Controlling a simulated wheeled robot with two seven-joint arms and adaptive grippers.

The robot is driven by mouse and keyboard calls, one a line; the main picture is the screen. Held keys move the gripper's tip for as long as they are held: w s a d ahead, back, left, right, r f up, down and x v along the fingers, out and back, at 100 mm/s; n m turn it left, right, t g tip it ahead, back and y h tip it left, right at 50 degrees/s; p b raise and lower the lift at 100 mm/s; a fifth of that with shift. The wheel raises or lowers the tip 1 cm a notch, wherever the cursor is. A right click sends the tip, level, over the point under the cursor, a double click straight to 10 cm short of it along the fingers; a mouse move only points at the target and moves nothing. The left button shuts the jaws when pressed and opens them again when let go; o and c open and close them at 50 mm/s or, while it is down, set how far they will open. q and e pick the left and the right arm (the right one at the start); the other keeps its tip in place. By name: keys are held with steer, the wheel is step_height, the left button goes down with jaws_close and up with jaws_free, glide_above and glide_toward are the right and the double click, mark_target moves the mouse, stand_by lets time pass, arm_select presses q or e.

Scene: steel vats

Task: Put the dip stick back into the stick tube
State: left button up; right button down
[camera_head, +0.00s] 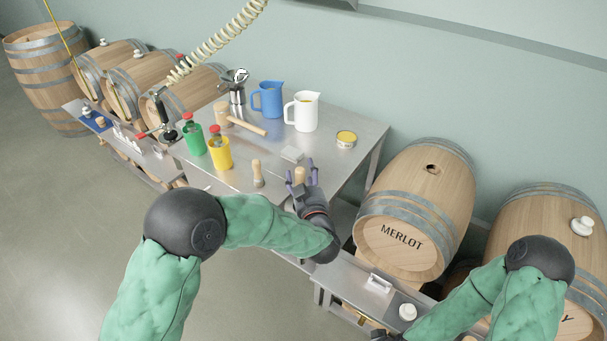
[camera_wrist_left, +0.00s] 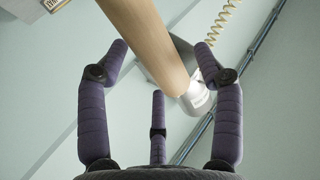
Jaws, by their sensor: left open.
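My left gripper (camera_head: 303,176) is open above the near right part of the steel table. A pale wooden cylinder (camera_head: 300,175) shows at its fingers; in the left wrist view a wooden cylinder (camera_wrist_left: 150,40) runs between the spread fingers (camera_wrist_left: 160,85), and I cannot tell whether they touch it. A thin yellow rod (camera_head: 62,36) slants over the barrels at the far left; I cannot tell for sure whether it is the dip stick. I cannot make out the stick tube. My right arm comes in at the lower right; its hand is mostly cut off at the bottom edge.
The table (camera_head: 363,135) holds a blue jug (camera_head: 267,99), a white jug (camera_head: 303,111), a yellow tin (camera_head: 346,139), a wooden mallet (camera_head: 245,125), and green (camera_head: 194,139) and yellow (camera_head: 219,153) containers. Barrels stand left and right, one marked MERLOT (camera_head: 410,215). A coiled hose (camera_head: 220,40) hangs above.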

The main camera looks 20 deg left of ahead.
arm_select(q)
steer(key=v, duration=1.1)
steer(key=shift+s, duration=0.3)
steer(key=shift+d, duration=0.15)
step_height(320, 180, down, 24)
steer(key=m+g+h, duration=0.3)
steer(key=g+h, duration=0.4)
steer(key=s+f+g+h, duration=0.2)
steer(key=s+f+g, duration=0.2)
steer(key=s+f, duration=0.3)
steer(key=s+d+f+g+h, duration=0.1)
steer(key=s+f+g, duration=0.4)
steer(key=s, duration=0.8)
step_height(320, 180, down, 3)
steer(key=shift+s+d+r+h, duration=0.15)
steer(key=shift+s+d+h, duration=0.15)
steer(key=shift+h, duration=0.5)
